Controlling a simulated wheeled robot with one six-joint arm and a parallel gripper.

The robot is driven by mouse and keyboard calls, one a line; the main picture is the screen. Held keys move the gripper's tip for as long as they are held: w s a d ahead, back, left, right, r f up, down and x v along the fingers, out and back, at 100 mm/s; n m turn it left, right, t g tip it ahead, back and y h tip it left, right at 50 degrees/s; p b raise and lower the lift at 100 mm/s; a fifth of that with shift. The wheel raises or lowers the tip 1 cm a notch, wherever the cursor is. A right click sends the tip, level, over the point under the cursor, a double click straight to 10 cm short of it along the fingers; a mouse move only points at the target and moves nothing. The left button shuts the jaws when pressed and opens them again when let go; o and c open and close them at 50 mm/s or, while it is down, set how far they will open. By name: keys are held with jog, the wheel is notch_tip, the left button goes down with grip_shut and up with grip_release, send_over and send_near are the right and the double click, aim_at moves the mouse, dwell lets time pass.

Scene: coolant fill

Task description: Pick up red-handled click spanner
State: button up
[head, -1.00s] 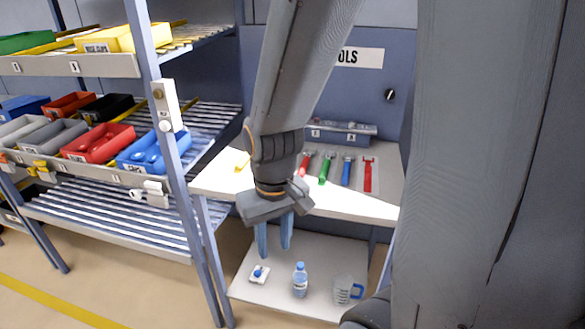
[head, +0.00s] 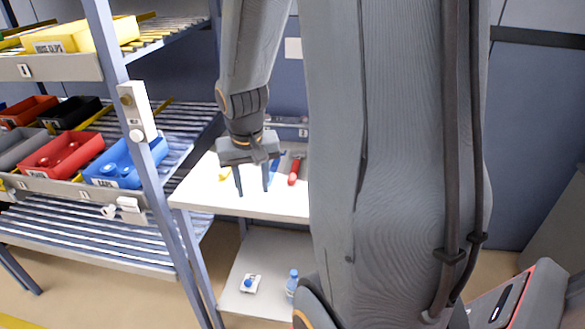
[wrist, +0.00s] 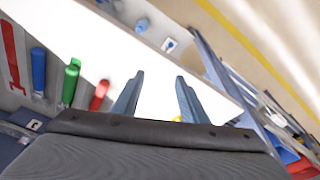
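I cannot tell from shape which is the click spanner. The nearer red handle also shows in the head view (head: 294,171), just right of my gripper (head: 253,190). My gripper is open, with its fingers pointing down over the white tabletop. In the wrist view, only bare white surface lies between its fingertips (wrist: 160,78). My arm hides the other tools in the head view.
A green handle (wrist: 70,83) and a blue handle (wrist: 38,70) lie between the red ones. A yellow object (head: 224,174) is on the table (head: 200,190). A shelf rack post (head: 145,165) stands left. A bottle (head: 292,282) and a white item (head: 250,284) are on the lower shelf.

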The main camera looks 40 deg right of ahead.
aim_at(295, 165)
jog(key=w+d+r+m, duration=0.1)
jog(key=d, duration=0.4)
jog(key=w+d+r+m+h, duration=0.1)
jog(key=d+m, duration=0.1)
jog(key=d, duration=0.4)
jog(key=w+d+m+h, duration=0.1)
jog(key=w+d+m, duration=0.1)
jog(key=d, duration=0.4)
jog(key=shift+d+r+t, duration=0.1)
jog(key=shift+r+t, duration=0.2)
jog(key=shift+r, duration=0.1)
jog(key=shift+w+p+x, duration=0.2)
jog(key=shift+p+x, duration=0.4)
jog(key=shift+x, duration=3.15)
grip_shut()
